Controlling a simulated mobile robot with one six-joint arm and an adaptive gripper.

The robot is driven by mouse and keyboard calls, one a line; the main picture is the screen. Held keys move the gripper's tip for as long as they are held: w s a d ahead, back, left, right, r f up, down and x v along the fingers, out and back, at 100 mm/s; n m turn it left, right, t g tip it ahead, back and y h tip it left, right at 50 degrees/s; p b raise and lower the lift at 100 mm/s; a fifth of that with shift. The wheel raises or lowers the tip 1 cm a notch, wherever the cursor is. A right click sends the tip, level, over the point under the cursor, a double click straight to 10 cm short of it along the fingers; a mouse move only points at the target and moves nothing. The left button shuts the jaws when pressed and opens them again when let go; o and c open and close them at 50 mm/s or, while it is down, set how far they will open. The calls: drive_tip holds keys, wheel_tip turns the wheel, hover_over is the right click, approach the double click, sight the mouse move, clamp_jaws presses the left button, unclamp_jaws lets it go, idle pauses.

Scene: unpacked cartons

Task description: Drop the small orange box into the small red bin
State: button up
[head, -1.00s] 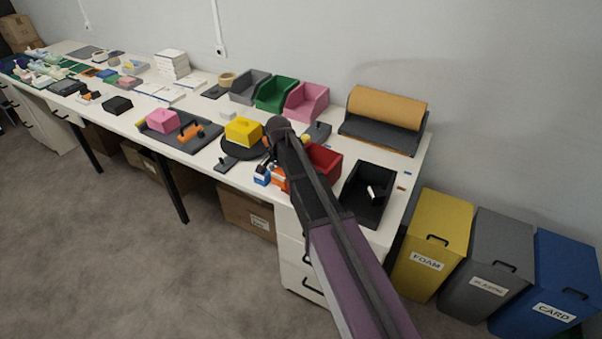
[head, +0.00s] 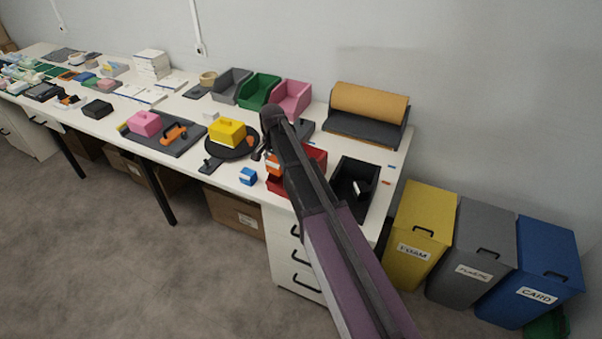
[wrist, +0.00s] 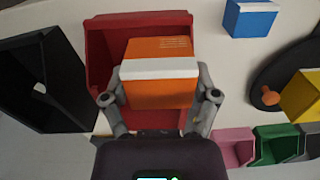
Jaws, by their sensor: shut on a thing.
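The small orange box (wrist: 160,82), with a white band across it, is held between the two fingers of my gripper (wrist: 160,97) in the wrist view. In the head view the orange box (head: 273,166) shows only in part beside my arm. The small red bin (wrist: 103,45) lies beyond the box in the wrist view, and the box overlaps its open top in the picture. I cannot tell the height between them. In the head view the red bin (head: 318,158) is largely hidden behind my arm.
A black tray (head: 345,209) stands right of the red bin. A small blue box (head: 248,176) is to its left, near the table edge. A black round stand (head: 238,153) carries a yellow box (head: 227,132). Pink (head: 292,96), green (head: 259,90) and grey bins stand behind.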

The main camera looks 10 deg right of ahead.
drive_tip(key=w+d+r+p, duration=0.1)
drive_tip(key=w+d+r, duration=0.1)
drive_tip(key=d, duration=0.3)
drive_tip(key=w+d+r+p, duration=0.1)
drive_tip(key=w+d+p, duration=0.1)
drive_tip(key=d, duration=0.3)
drive_tip(key=shift+w+r+m, duration=0.3)
drive_tip(key=shift+r+m, duration=0.05)
drive_tip(key=shift+m, duration=0.05)
drive_tip(key=shift+f, duration=0.15)
drive_tip(key=shift+f+b, duration=2.85)
drive_tip(key=shift+b, duration=0.15)
drive_tip(key=o, duration=0.8)
